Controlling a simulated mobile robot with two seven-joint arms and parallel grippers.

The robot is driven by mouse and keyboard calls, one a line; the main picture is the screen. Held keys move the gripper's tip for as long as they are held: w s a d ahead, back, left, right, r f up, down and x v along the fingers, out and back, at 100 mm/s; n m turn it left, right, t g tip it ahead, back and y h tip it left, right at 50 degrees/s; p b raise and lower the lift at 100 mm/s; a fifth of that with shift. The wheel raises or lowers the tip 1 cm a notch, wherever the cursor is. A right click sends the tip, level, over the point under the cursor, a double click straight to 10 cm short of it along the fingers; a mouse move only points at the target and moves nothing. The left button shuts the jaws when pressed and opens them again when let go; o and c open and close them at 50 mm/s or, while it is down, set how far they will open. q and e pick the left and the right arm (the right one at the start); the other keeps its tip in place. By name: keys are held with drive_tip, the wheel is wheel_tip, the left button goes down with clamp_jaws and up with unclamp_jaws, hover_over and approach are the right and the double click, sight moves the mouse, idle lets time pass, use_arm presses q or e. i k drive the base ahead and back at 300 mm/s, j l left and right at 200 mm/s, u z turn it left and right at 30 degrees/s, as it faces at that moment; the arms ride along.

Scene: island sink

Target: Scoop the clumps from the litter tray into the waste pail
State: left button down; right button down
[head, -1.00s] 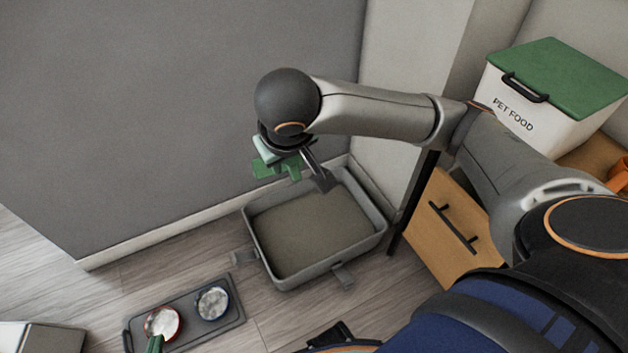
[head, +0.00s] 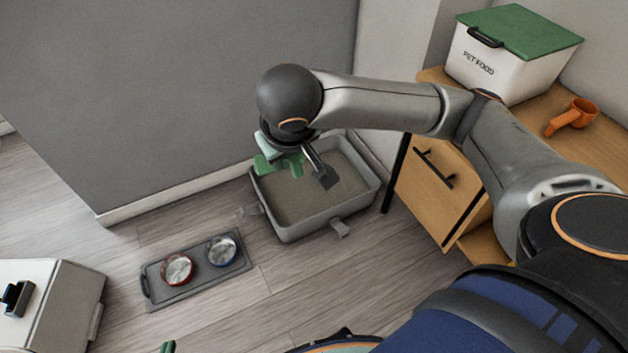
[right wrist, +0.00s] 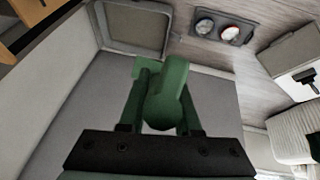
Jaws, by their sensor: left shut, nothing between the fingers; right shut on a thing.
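The grey litter tray (head: 290,236), filled with grey-brown litter, stands on the floor by the wall; I can make out no clumps. It also shows in the right wrist view (right wrist: 133,48). My right gripper (head: 280,164) is above the tray's left part in the head view, apparently clear of the litter. It is shut on a green handle-like thing (right wrist: 166,98), perhaps the scoop; its far end is unclear. My left gripper (head: 168,347) shows only as a green tip at the bottom edge, shut and empty. A pale bin with a black handle (head: 62,310), possibly the waste pail, stands at left.
A grey mat (head: 190,287) with a red bowl (head: 177,270) and a blue bowl (head: 221,251) lies between bin and tray. A wooden cabinet (head: 425,190) stands right of the tray, bearing a pet food box (head: 500,70) and an orange scoop-like cup (head: 573,117).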

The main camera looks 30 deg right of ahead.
sight(437, 179)
drive_tip(key=k+j, duration=0.1)
drive_tip(key=i+j, duration=0.25)
drive_tip(key=i, duration=0.15)
drive_tip(key=i+j, duration=0.25)
drive_tip(key=i, duration=0.15)
drive_tip(key=i+j, duration=0.2)
drive_tip(key=i, duration=0.2)
drive_tip(key=i+j+z, duration=0.1)
drive_tip(key=z, duration=2.4)
drive_tip(key=i+z, duration=0.1)
drive_tip(key=z, duration=0.65)
drive_tip(key=i+z, duration=0.15)
drive_tip(key=z, duration=0.25)
drive_tip(key=i, duration=0.75)
